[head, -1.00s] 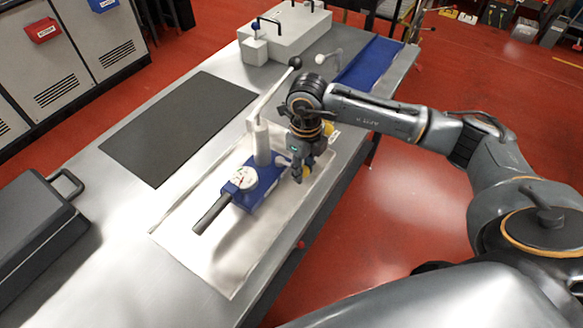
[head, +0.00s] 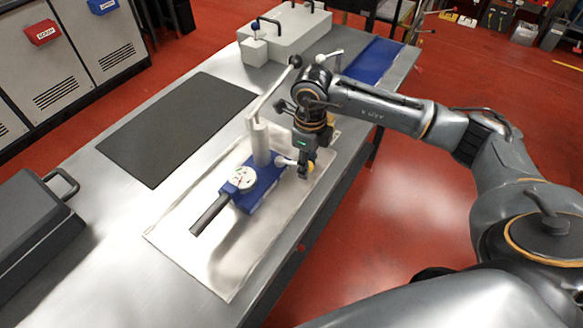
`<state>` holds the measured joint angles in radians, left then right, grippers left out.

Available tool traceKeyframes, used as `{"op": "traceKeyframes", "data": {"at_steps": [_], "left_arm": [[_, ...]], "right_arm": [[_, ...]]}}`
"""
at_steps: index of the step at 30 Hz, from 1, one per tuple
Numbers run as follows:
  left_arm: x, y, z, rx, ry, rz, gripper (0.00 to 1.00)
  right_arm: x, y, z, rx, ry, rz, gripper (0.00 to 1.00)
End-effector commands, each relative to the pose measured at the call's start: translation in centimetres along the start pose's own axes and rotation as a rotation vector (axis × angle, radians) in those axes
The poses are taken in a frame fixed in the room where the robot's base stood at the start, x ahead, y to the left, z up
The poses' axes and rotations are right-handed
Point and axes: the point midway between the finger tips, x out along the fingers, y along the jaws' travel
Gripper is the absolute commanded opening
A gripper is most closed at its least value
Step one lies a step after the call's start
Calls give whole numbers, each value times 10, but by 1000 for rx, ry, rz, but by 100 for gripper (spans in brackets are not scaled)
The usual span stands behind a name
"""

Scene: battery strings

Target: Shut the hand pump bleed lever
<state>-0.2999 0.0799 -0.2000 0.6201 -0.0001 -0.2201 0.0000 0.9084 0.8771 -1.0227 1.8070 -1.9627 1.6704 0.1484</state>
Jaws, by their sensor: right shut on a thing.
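The hand pump (head: 256,185) has a blue body, a white dial, a dark cylinder at its near end and a grey post. A long pump handle (head: 272,93) with a black ball leans up from the post. The bleed lever (head: 285,161) is a short pale rod on the right side of the blue body. My right gripper (head: 304,170) is beside that side, with its fingers pointing down, shut at the lever's outer end. The fingers partly hide that end; a yellow part shows beside them. My left gripper is not in view.
The pump stands on a pale tray (head: 208,267) on a metal bench. A dark mat (head: 175,135) lies left of it, and a black case (head: 35,240) sits at the near left. A grey block with handles (head: 285,35) and a blue strip (head: 372,62) are at the back.

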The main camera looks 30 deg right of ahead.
Motion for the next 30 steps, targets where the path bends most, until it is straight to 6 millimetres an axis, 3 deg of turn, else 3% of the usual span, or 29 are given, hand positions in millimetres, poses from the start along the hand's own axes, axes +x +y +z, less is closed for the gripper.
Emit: {"op": "traceKeyframes", "data": {"at_steps": [12, 30], "left_arm": [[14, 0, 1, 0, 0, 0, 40], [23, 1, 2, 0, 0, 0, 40]], "right_arm": [[1, -12, 1, -152, -1, -1, 0], [2, -19, 3, -238, -1, -2, 0]]}}
